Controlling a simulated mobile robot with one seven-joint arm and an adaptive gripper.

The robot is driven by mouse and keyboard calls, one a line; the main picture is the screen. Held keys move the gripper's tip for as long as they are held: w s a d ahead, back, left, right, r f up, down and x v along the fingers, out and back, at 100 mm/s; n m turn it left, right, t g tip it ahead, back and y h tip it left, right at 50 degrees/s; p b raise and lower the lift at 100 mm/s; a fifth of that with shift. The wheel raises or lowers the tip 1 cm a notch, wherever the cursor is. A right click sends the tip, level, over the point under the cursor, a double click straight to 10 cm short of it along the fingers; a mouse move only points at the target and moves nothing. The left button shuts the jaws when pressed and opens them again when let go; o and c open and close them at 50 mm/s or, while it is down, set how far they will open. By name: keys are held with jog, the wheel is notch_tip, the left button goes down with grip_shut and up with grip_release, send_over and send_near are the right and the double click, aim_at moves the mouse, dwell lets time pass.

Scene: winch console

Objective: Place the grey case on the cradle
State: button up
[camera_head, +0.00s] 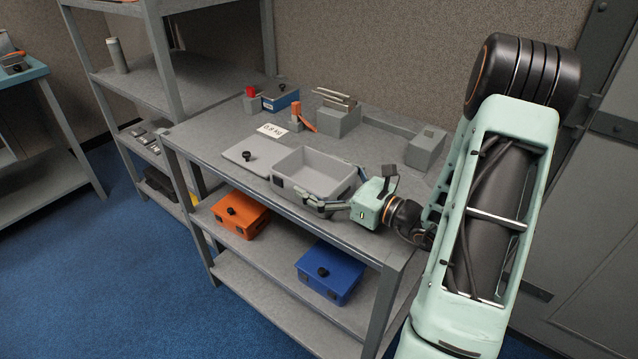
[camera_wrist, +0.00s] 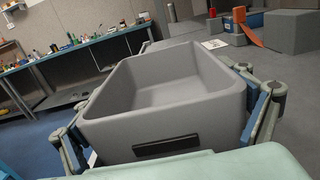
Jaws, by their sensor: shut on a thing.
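The grey case (camera_head: 327,187) is an open, empty box near the front edge of the grey bench. In the wrist view the case (camera_wrist: 165,118) fills the middle, with a black label on its near wall. My gripper (camera_head: 318,203) is shut on the case, its fingers along the two sides. The gripper also shows in the wrist view (camera_wrist: 170,125). The case looks level; I cannot tell whether it touches the bench.
A flat grey lid with a black knob (camera_head: 240,158) lies left of the case. Behind stand a white label card (camera_head: 271,131), an orange lever (camera_head: 305,118), a blue box (camera_head: 280,98) and a grey block (camera_head: 425,148). Orange (camera_head: 240,214) and blue (camera_head: 328,275) boxes sit below.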

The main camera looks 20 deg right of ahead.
jog(key=shift+r, duration=0.1)
jog(key=o, duration=1.2)
jog(key=shift+f, duration=0.2)
jog(key=shift+o, duration=0.2)
